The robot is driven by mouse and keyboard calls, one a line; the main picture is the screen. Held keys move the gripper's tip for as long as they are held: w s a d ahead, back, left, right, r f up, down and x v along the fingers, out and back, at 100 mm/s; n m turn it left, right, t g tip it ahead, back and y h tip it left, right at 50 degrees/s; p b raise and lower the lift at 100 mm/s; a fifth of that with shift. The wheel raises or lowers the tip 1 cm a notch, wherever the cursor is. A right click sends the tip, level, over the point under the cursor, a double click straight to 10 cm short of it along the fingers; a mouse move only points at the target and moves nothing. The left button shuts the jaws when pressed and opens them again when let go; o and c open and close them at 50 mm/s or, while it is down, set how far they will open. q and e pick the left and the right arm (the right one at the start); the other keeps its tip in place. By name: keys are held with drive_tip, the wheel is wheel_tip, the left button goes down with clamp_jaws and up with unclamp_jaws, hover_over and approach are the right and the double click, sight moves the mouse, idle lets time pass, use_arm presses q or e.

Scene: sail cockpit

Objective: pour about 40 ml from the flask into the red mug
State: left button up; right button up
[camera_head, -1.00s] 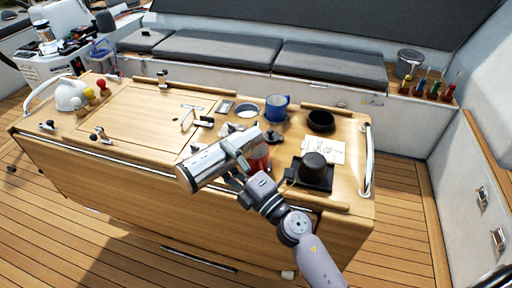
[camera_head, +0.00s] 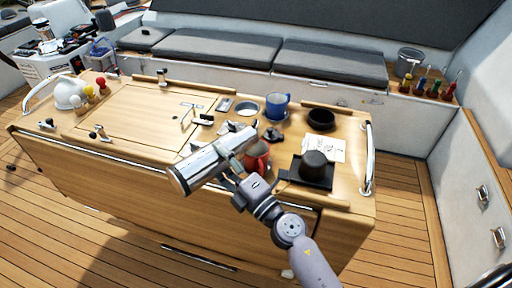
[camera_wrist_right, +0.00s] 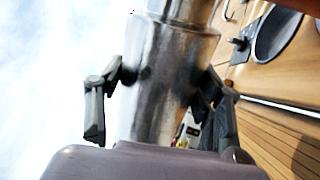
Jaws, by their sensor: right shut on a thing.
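The flask (camera_head: 205,162) is a shiny steel cylinder, held tilted above the front edge of the table. Its wider end points down and left in the head view, its other end up and right towards the red mug. My right gripper (camera_head: 232,184) is shut around the flask. In the right wrist view the flask (camera_wrist_right: 165,75) fills the middle between the two fingers. The red mug (camera_head: 259,158) stands on the table just right of the flask, partly hidden behind the flask and gripper. I cannot see inside the mug or any liquid. My left gripper is not in view.
A blue mug (camera_head: 277,106), a black bowl (camera_head: 321,120) and a steel ring-like dish (camera_head: 246,109) stand behind the red mug. A dark round object (camera_head: 313,165) sits on a black pad at right, near a paper sheet (camera_head: 325,146). The table's left middle (camera_head: 140,118) is mostly clear.

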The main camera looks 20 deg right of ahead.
drive_tip(key=shift+r+m+p, duration=0.4)
drive_tip(key=shift+r+p, duration=0.05)
idle(0.9)
drive_tip(key=shift+f+b, duration=0.3)
drive_tip(key=n+b, duration=0.1)
drive_tip(key=f+n+b, duration=0.1)
drive_tip(key=n+b, duration=0.1)
drive_tip(key=n, duration=0.1)
drive_tip(key=shift+s+a+f+g+y+b, duration=0.1)
drive_tip(key=shift+a+f+g+y+b, duration=0.05)
drive_tip(key=shift+f+g+y+b, duration=0.2)
drive_tip(key=shift+d+r+n+y+b, duration=0.25)
drive_tip(key=shift+n+b, duration=0.1)
drive_tip(key=shift+n, duration=0.35)
drive_tip(key=shift+w, duration=0.2)
drive_tip(key=shift+d+f+n+g+y+b, duration=0.15)
drive_tip(key=shift+f+n+b, duration=0.25)
drive_tip(key=shift+n, duration=0.2)
drive_tip(key=shift+d+f+n+g+y+b, duration=0.15)
drive_tip(key=shift+f+n+b, duration=0.15)
drive_tip(key=shift+f+n, duration=0.25)
drive_tip(key=shift+a+r, duration=0.1)
drive_tip(key=shift+r, duration=0.1)
